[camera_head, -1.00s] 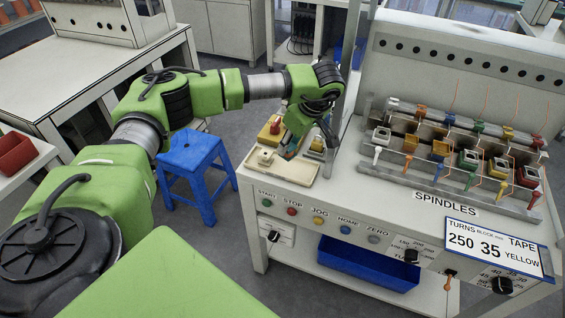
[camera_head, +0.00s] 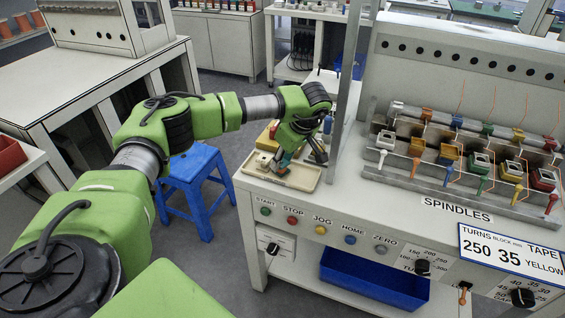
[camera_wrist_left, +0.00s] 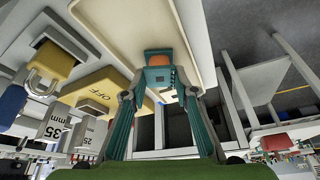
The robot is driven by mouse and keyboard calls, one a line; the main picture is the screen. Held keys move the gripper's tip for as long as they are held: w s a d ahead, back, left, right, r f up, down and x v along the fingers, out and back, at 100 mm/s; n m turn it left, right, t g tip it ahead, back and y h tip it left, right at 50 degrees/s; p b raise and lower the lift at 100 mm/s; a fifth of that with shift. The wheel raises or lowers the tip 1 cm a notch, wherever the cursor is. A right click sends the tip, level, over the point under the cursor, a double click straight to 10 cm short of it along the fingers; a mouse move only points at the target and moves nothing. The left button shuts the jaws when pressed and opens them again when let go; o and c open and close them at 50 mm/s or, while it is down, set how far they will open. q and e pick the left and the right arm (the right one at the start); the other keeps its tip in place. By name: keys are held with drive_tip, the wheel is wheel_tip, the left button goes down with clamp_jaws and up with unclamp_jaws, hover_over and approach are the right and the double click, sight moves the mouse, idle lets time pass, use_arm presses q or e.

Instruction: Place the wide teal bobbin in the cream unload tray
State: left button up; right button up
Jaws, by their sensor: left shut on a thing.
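My left gripper (camera_head: 287,158) is low over the cream unload tray (camera_head: 303,181) in the head view. It is shut on the wide teal bobbin (camera_wrist_left: 158,76), which has an orange winding and shows between the fingertips in the left wrist view. In the head view the bobbin (camera_head: 283,164) is small and partly hidden by the fingers. The tray (camera_wrist_left: 118,22) lies behind the bobbin in the wrist view; whether the two touch I cannot tell. A small cream piece (camera_head: 262,161) stands at the tray's left. My right gripper is not in view.
A yellow block (camera_head: 267,138) stands behind the tray, and a grey post (camera_head: 346,90) rises to its right. The spindle rack (camera_head: 465,160) with several coloured bobbins is at right. A blue stool (camera_head: 193,165) stands left of the bench.

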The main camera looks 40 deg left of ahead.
use_arm(q)
drive_tip(key=shift+f, duration=0.1)
drive_tip(key=o, duration=1.1)
drive_tip(key=shift+c, duration=0.2)
drive_tip(key=shift+r, duration=0.25)
drive_tip(key=b+v, duration=0.1)
drive_tip(key=v, duration=1.1)
